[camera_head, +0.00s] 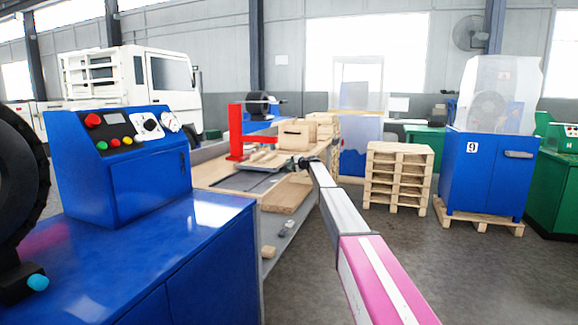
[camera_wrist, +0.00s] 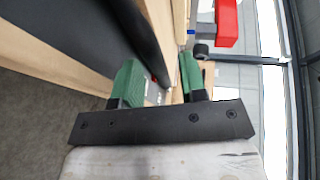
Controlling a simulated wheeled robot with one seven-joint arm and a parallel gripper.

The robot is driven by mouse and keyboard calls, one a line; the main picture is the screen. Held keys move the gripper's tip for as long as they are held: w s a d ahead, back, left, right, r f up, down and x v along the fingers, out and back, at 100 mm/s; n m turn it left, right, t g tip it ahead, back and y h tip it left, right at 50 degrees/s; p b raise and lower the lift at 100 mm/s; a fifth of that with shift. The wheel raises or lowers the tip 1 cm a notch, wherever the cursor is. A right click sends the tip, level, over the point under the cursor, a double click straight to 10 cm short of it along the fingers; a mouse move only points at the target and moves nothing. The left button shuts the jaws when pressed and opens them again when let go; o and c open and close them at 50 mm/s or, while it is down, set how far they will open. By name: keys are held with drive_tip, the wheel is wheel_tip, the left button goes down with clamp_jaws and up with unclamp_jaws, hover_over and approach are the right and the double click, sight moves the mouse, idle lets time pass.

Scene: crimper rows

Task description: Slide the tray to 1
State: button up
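My gripper (camera_head: 303,163) reaches out over the right side of a wooden workbench (camera_head: 215,170). In the wrist view its two green fingers (camera_wrist: 160,72) stand apart, with a small pale, metallic-looking part showing between them; I cannot tell whether they touch it. A light wooden tray-like board (camera_head: 287,196) sticks out from the bench's right side, just below and left of my gripper. I cannot tell for sure that it is the tray. In the wrist view a dark slab (camera_wrist: 85,35) with wooden edges lies left of the fingers. No mark 1 is legible.
A red press stand (camera_head: 236,133) and wooden blocks (camera_head: 297,133) are on the bench. A blue machine cabinet (camera_head: 130,165) fills the near left. Stacked pallets (camera_head: 398,178) and a blue cabinet marked 9 (camera_head: 487,175) stand right. The grey floor between is free.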

drive_tip(key=v, duration=0.9)
drive_tip(key=shift+s+d, duration=0.25)
drive_tip(key=shift+r, duration=0.1)
drive_tip(key=s+d+f+n+g+h, duration=0.1)
drive_tip(key=s+f+g+h, duration=0.1)
drive_tip(key=s+f, duration=0.8)
drive_tip(key=s+d+f+n+g+h, duration=0.15)
drive_tip(key=s+f, duration=0.55)
drive_tip(key=s, duration=0.8)
drive_tip(key=s+f+n+g+h, duration=0.2)
drive_tip(key=s+f, duration=0.6)
drive_tip(key=s, duration=0.4)
drive_tip(key=s+d+f+n+g+h, duration=0.1)
drive_tip(key=s+d+f+h, duration=0.1)
drive_tip(key=s, duration=1)
drive_tip(key=s+d+f+n+g+h, duration=0.1)
drive_tip(key=s+d+f+g+h, duration=0.1)
drive_tip(key=s, duration=1)
drive_tip(key=s+d+f+n+g+h, duration=0.1)
drive_tip(key=s+d+f, duration=0.3)
drive_tip(key=s, duration=0.9)
drive_tip(key=shift+d+f+g+h, duration=0.15)
drive_tip(key=shift+f+g+h, duration=0.4)
drive_tip(key=shift+f+g, duration=0.15)
